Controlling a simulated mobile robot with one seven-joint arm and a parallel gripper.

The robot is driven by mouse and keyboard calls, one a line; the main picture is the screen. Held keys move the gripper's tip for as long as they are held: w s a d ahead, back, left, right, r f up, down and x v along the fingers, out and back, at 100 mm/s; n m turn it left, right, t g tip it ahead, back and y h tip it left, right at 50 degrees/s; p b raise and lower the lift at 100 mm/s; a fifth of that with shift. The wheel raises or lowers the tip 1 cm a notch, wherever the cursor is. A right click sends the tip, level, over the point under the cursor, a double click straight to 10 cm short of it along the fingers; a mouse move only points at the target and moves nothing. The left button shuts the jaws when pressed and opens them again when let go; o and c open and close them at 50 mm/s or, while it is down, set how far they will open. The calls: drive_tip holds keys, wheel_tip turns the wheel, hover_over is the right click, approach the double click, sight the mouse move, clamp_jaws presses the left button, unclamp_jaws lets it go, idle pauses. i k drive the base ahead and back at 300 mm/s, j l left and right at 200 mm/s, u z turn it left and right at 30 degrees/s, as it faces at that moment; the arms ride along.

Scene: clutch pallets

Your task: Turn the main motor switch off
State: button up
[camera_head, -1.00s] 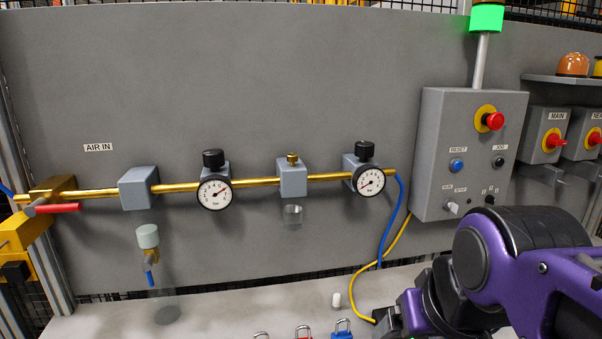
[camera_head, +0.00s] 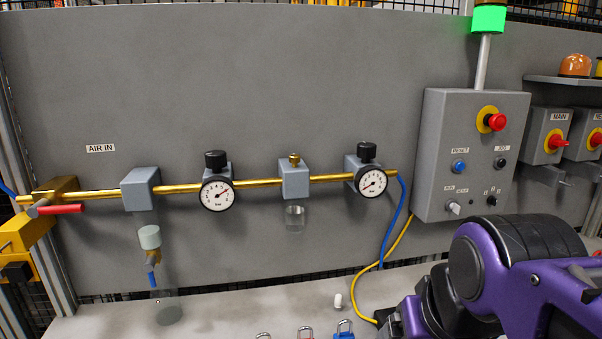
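The main motor switch is a grey box (camera_head: 540,148) under a white MAIN label, at the right of the head view. Its red handle (camera_head: 556,141) sits on a yellow round plate and points to the right, tilted slightly. A second grey switch box with a red handle (camera_head: 595,140) stands beside it, partly cut off by the right edge. My purple and black arm fills the lower right, below the switches. My gripper is not visible, so its distance to the switch cannot be seen.
A grey control box (camera_head: 470,190) with a red emergency button (camera_head: 496,122) stands left of the switches. A lit green lamp (camera_head: 488,18) rises above it. A brass air pipe (camera_head: 255,183) with gauges crosses the panel. Several padlocks (camera_head: 344,331) lie at the bench's front.

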sight(556, 140)
drive_tip(key=k+z, duration=0.15)
drive_tip(key=z, duration=0.2)
drive_tip(key=k+z, duration=0.1)
drive_tip(key=z, duration=0.3)
drive_tip(key=k+l+z, duration=0.1)
drive_tip(key=z, duration=0.25)
drive_tip(key=l+u, duration=0.2)
drive_tip(key=u, duration=0.2)
drive_tip(key=l+u, duration=0.25)
drive_tip(key=u, duration=0.2)
drive_tip(key=l+u, duration=0.4)
drive_tip(key=l, duration=0.4)
drive_tip(key=k+l, duration=0.1)
drive_tip(key=l, duration=0.3)
drive_tip(key=k+l+u, duration=0.15)
drive_tip(key=l, duration=0.25)
drive_tip(key=i, duration=0.05)
